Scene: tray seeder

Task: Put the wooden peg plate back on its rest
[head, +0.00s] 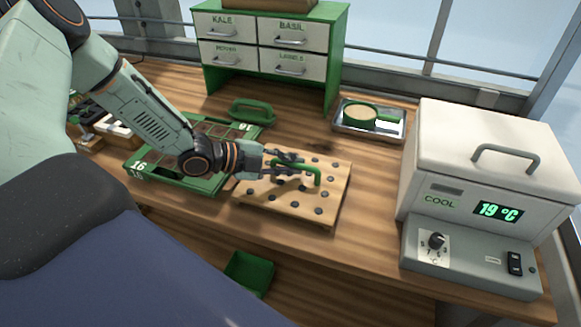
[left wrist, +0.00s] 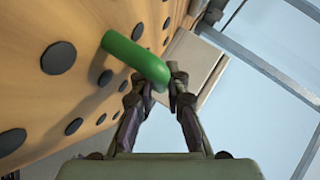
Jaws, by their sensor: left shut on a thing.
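The wooden peg plate (head: 334,190) is a light board with rows of dark round pegs and a green bar handle (head: 313,174). In the head view it is near the middle of the bench, right of the green tray. It also shows large in the left wrist view (left wrist: 95,22). My left gripper (head: 300,168) is shut on the plate's green handle, which also shows in the left wrist view (left wrist: 134,54). A dark support shows under the plate's right edge; I cannot tell whether the plate touches it. My right gripper is not in view.
A green tray frame (head: 146,184) marked 16 lies left of the plate, with a green handled tool (head: 250,110) behind. A metal tray (head: 390,128) holds a round dish. A white cooler (head: 480,150) stands right. Green-framed drawers (head: 268,47) stand behind. A green bin (head: 248,272) sits below.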

